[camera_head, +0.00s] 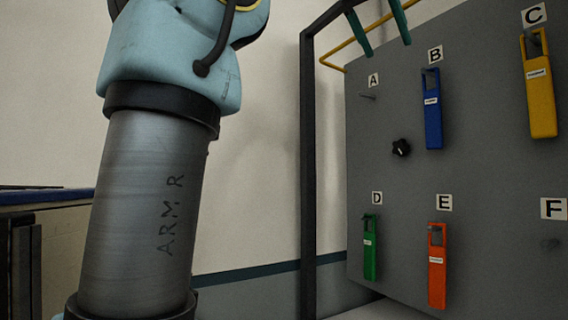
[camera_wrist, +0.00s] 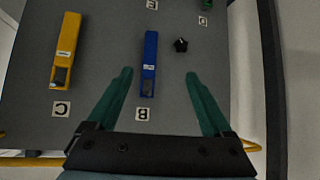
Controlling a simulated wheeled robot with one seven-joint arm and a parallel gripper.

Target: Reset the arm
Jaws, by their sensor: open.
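My gripper (camera_head: 388,48) is at the top edge of the head view, near the upper part of the grey board (camera_head: 400,200). Its two green fingers are spread apart with nothing held between them. In the wrist view my gripper (camera_wrist: 159,73) points at the board, with the blue tool (camera_wrist: 149,55) showing between the fingers. That picture is upside down, with the letters inverted. The blue tool (camera_head: 432,110) hangs under label B. My grey arm link, marked ARM R (camera_head: 150,210), fills the left of the head view.
A yellow tool (camera_head: 539,85) hangs under C, a green one (camera_head: 370,248) under D and an orange one (camera_head: 437,270) under E. Peg A (camera_head: 367,96) is empty. A black knob (camera_head: 401,147) sticks out mid-board. A dark frame post (camera_head: 308,180) and yellow rail (camera_head: 345,47) border the board.

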